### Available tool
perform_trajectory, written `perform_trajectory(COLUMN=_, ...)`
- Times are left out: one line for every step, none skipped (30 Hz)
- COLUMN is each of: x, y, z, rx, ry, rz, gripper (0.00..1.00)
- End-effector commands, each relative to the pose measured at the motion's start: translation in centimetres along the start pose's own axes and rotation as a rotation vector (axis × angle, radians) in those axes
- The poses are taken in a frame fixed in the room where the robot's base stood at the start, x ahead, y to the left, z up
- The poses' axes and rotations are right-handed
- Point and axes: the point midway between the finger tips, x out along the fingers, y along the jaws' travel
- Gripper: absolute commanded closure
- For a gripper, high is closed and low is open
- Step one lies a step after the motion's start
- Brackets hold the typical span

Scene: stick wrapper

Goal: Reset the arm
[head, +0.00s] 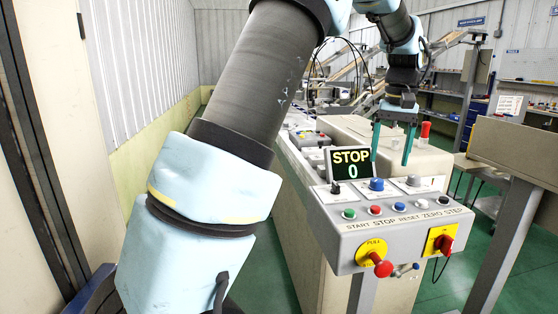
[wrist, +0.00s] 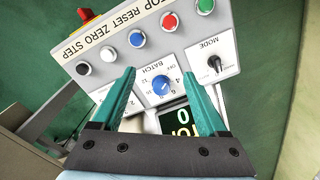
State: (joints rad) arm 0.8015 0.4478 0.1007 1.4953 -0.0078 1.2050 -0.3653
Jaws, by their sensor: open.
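My gripper (head: 391,145) is open and empty, with teal fingers pointing down above the machine's control panel (head: 338,222). In the head view it is at the upper right of the panel, behind the black display (head: 351,163) reading "STOP 0". In the wrist view the fingers (wrist: 163,100) spread on either side of the blue BATCH knob (wrist: 161,86), apart from each other. My arm runs across the head view from the lower left up to the top, hiding part of the machine's left side.
The panel carries a row of coloured buttons (head: 375,210), a red pull knob (head: 382,268) on a yellow plate and a red switch (head: 444,243). A tan cabinet (head: 530,150) stands at right. Shelving (head: 455,105) and racks fill the back. Green floor (head: 436,292) is free at lower right.

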Motion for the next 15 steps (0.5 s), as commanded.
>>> perform_trajectory(x=0.4, y=-1.1, z=0.1, rx=-0.010, ry=0.000, rz=0.002, gripper=0.24)
perform_trajectory(x=0.6, y=-1.6, z=0.2, rx=-0.014, ry=0.001, rz=0.003, gripper=0.24)
perform_trajectory(x=0.9, y=-2.5, z=0.3, rx=-0.020, ry=0.003, rz=0.006, gripper=0.24)
perform_trajectory(x=1.1, y=-3.1, z=0.5, rx=-0.024, ry=0.004, rz=0.008, gripper=0.24)
perform_trajectory(x=1.4, y=-3.9, z=0.6, rx=-0.030, ry=0.005, rz=0.009, gripper=0.24)
perform_trajectory(x=1.8, y=-4.9, z=0.8, rx=-0.038, ry=0.008, rz=0.012, gripper=0.24)
perform_trajectory(x=2.1, y=-5.8, z=1.1, rx=-0.044, ry=0.010, rz=0.014, gripper=0.24)
perform_trajectory(x=2.5, y=-6.5, z=1.3, rx=-0.049, ry=0.012, rz=0.016, gripper=0.24)
perform_trajectory(x=3.0, y=-7.7, z=1.7, rx=-0.058, ry=0.015, rz=0.019, gripper=0.24)
perform_trajectory(x=3.4, y=-8.7, z=2.1, rx=-0.065, ry=0.018, rz=0.022, gripper=0.24)
perform_trajectory(x=3.8, y=-9.6, z=2.5, rx=-0.072, ry=0.021, rz=0.024, gripper=0.24)
perform_trajectory(x=4.3, y=-11.0, z=3.1, rx=-0.083, ry=0.025, rz=0.027, gripper=0.24)
perform_trajectory(x=4.8, y=-12.2, z=3.7, rx=-0.092, ry=0.029, rz=0.029, gripper=0.24)
perform_trajectory(x=5.4, y=-13.3, z=4.4, rx=-0.101, ry=0.034, rz=0.031, gripper=0.24)
perform_trajectory(x=6.2, y=-15.1, z=5.6, rx=-0.117, ry=0.040, rz=0.033, gripper=0.24)
